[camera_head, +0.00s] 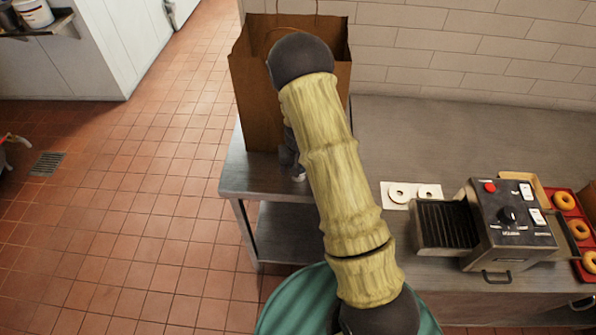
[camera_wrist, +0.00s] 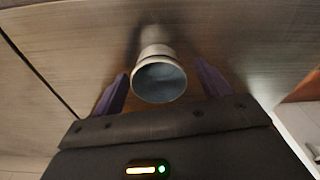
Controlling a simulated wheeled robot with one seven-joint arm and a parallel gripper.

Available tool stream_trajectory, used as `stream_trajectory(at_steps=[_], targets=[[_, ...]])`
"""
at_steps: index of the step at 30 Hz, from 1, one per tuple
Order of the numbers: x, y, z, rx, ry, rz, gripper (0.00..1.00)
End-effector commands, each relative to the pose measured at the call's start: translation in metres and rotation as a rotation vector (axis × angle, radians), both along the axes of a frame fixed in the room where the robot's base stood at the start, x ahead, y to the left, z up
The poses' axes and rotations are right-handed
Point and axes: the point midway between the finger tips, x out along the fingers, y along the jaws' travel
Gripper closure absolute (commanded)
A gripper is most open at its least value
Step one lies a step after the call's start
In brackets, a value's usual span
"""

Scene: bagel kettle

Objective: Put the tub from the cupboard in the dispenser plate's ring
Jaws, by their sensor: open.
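In the wrist view a small pale cylinder (camera_wrist: 158,80), which looks like the tub, has a light rim and a blue-grey round end facing the camera. It is between the two dark purple fingers of my gripper (camera_wrist: 161,68), with a visible gap on each side. The gripper is open. In the head view my arm mostly hides the gripper, and the tub cannot be made out. A white plate with two ring shapes, apparently the dispenser plate (camera_head: 411,204), lies on the steel counter right of my arm. Both rings look empty.
A brown paper bag (camera_head: 255,95) stands at the counter's left end, partly behind my arm. A black toaster-like machine (camera_head: 508,243) and a red tray of bagels (camera_head: 578,225) are at the right. The counter (camera_head: 440,135) behind the plate is clear.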

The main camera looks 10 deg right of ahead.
Motion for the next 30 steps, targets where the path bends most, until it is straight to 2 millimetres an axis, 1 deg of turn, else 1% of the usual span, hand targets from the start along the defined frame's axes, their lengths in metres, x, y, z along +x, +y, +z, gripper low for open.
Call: stream_trajectory(at_steps=[9, 10, 14, 15, 17, 20, 21, 27, 30], targets=[[0.0000, 0.0000, 0.0003, 0.000, 0.000, 0.000, 0.23], [0.0000, 0.0000, 0.0003, 0.000, 0.000, 0.000, 0.25], [0.0001, 0.0000, 0.0004, 0.000, 0.000, 0.000, 0.51], [0.0001, 0.0000, 0.0004, 0.000, 0.000, 0.000, 0.59], [0.0000, 0.0000, 0.0004, 0.000, 0.000, 0.000, 0.69], [0.0000, 0.0000, 0.0004, 0.000, 0.000, 0.000, 0.69], [0.0000, 0.0000, 0.0004, 0.000, 0.000, 0.000, 0.73], [0.0002, 0.0000, 0.0011, 0.000, 0.000, 0.000, 0.73], [0.0007, 0.0002, 0.0053, 0.000, -0.002, 0.001, 0.73]])
